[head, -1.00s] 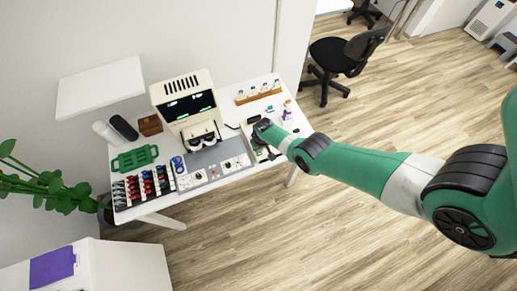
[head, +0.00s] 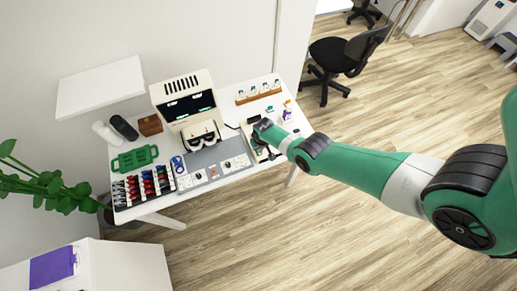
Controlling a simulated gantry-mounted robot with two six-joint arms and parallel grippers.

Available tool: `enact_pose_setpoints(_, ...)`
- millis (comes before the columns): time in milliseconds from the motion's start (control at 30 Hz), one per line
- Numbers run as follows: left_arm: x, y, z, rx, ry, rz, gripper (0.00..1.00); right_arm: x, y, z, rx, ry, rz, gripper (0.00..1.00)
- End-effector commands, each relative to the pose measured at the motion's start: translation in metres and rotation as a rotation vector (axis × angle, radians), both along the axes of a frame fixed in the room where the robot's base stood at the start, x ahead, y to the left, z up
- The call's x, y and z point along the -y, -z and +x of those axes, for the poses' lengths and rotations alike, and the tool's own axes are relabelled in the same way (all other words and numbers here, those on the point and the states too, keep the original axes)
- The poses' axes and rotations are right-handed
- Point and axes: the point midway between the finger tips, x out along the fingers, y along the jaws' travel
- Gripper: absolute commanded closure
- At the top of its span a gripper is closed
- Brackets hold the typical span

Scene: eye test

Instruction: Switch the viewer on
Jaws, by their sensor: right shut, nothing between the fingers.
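The viewer (head: 180,88) is a cream box-shaped machine with a dark front screen and eyepieces (head: 201,137) below it, standing at the back of the white table. My right gripper (head: 262,155) is small in the head view, at the end of my green arm, over the right part of the table. It is shut and empty, close to a small cream device (head: 249,129). My wrist partly covers that device, so I cannot tell whether they touch. No switch can be made out clearly. My left gripper is not in view.
Several red, blue and dark items stand in a rack (head: 122,201) at the table's front left, near a green tray (head: 134,159). A wooden rack (head: 259,95) of small bottles stands at the back right.

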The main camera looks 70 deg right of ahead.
Motion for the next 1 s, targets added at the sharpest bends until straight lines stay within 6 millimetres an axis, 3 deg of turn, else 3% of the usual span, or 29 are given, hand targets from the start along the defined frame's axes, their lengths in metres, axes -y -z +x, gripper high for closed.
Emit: enact_pose_setpoints(1000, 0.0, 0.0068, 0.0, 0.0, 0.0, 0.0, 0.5, 0.0, 0.0068, 0.0, 0.0, 0.0, 0.0, 1.0)
